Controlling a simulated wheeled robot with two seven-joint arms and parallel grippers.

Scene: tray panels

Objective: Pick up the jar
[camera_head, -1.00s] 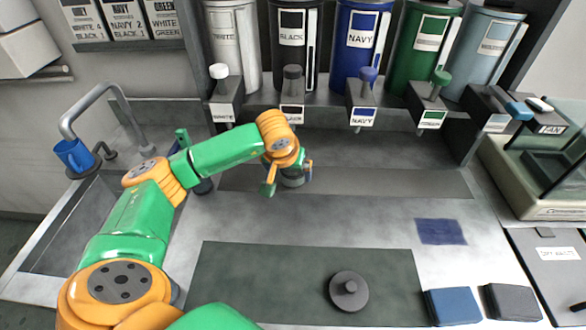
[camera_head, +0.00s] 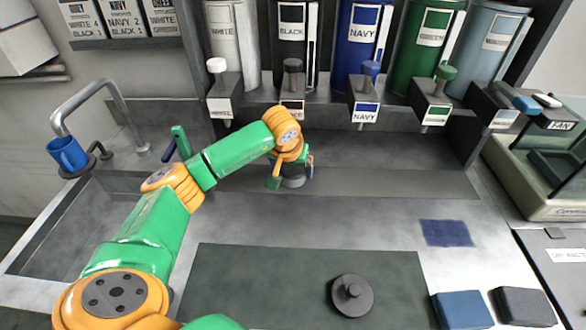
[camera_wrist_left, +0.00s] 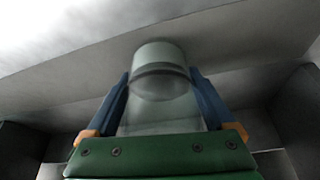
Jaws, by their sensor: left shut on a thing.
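The jar (camera_head: 293,182) is a small, clear, greyish-green vessel with a dark band, standing in the recessed strip below the dispensers. In the head view it is partly hidden by my left gripper (camera_head: 291,169), which is around it. In the left wrist view the jar (camera_wrist_left: 160,88) sits between the two blue fingers of my left gripper (camera_wrist_left: 160,92), which is shut on it. The jar's lower part is hidden behind the green gripper body there. I cannot tell whether the jar is clear of the surface. My right gripper is not in view.
Coloured dispensers stand along the back, among them the navy one (camera_head: 358,60). A blue mug (camera_head: 67,153) is by the tap at left. A round dark knobbed lid (camera_head: 351,297) lies on the dark mat (camera_head: 230,275). Blue (camera_head: 462,310) and black pads lie front right.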

